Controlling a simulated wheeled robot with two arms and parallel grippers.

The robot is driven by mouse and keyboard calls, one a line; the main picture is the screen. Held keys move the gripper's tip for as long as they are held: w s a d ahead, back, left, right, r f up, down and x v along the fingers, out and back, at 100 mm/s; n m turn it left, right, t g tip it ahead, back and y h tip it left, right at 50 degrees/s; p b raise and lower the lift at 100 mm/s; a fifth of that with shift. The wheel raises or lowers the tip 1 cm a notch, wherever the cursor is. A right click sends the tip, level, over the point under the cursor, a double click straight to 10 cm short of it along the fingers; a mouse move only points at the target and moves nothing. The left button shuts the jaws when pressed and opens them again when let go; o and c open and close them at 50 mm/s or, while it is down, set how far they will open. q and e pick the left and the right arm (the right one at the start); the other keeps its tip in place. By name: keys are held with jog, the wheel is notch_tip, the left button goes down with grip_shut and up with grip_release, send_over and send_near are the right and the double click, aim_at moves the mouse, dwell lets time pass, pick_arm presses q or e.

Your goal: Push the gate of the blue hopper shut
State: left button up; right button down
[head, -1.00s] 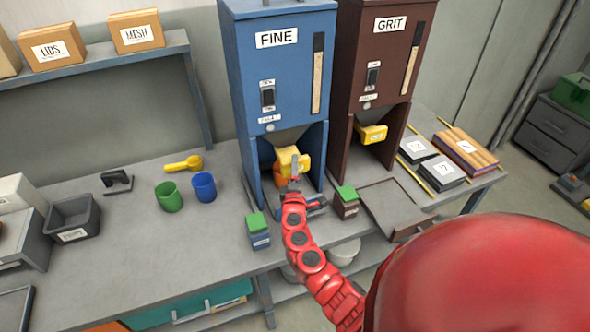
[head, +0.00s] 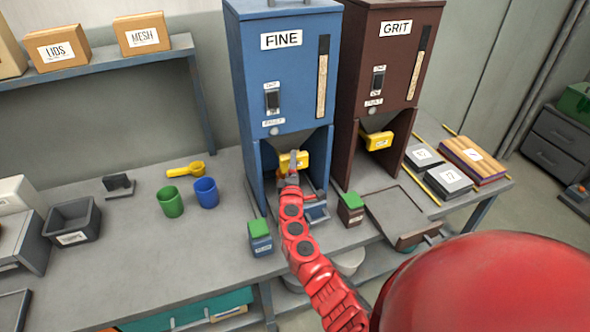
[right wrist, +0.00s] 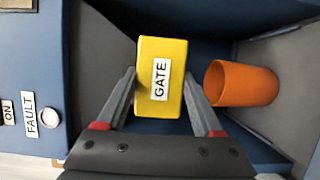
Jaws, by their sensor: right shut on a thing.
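The blue hopper (head: 290,90), labelled FINE, stands on the bench. Its yellow gate (head: 295,159) is under the funnel, between the side walls. In the right wrist view the yellow gate (right wrist: 161,77), labelled GATE, sits between my two fingers. My right gripper (head: 290,176) is shut on it, and the fingers flank it in the right wrist view (right wrist: 165,95). An orange cup (right wrist: 240,84) lies to the right of the gate in that view; in the head view it is mostly hidden behind my gripper. My left gripper is not in view.
The brown GRIT hopper (head: 385,80) stands close on the right with its own yellow gate (head: 377,141). A green-topped box (head: 260,238) and another (head: 351,208) stand near the blue hopper's front. Green (head: 170,202) and blue (head: 206,192) cups stand to the left.

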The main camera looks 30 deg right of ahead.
jog(key=shift+c, duration=1)
grip_release()
jog(key=shift+r, duration=0.15)
jog(key=shift+o, duration=0.9)
jog(key=shift+w, duration=0.2)
jog(key=b+v, duration=0.3)
jog(key=v, duration=1.4)
jog(key=shift+s, duration=0.2)
jog(key=shift+a, duration=0.1)
